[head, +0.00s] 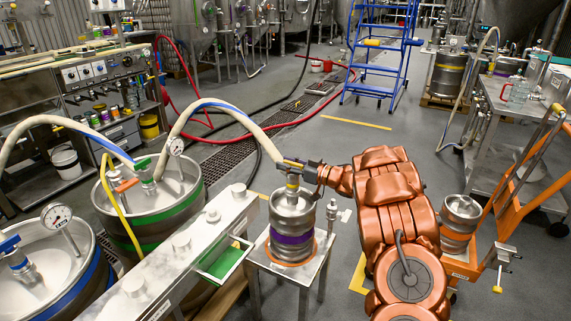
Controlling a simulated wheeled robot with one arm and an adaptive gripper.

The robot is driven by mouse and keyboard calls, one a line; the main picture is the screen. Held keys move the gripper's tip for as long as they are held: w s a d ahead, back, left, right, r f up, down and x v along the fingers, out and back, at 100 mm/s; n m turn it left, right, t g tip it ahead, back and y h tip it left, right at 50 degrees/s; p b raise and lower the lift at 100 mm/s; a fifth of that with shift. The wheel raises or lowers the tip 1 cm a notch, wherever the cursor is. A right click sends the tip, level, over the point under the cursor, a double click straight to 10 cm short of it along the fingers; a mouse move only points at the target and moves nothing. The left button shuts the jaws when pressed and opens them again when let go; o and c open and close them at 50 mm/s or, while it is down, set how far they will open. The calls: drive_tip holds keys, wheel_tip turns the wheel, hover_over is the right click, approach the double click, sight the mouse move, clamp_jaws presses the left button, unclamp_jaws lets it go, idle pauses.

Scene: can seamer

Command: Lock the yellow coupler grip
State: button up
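A small steel keg with a purple band (291,240) stands on a low metal stand (256,258). A narrow neck with a yellow part (292,181) rises from the keg's top; it looks like the yellow coupler. My copper arm reaches in from the right. My dark gripper (292,165) is at the top of this neck, just above the yellow part. The fingers are small and overlap the coupler, so I cannot tell whether they are closed on it. The coupler's grip is largely hidden by my gripper.
A green-banded keg (140,228) with a green-and-orange coupler (140,172) and gauge stands left. A blue-banded keg (60,275) is at front left. A metal rail (180,258) runs beside the stand. An orange cart (515,190) stands right.

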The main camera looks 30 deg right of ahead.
drive_tip(key=shift+w+a, duration=0.15)
drive_tip(key=shift+w, duration=0.1)
drive_tip(key=shift+c, duration=0.4)
clamp_jaws()
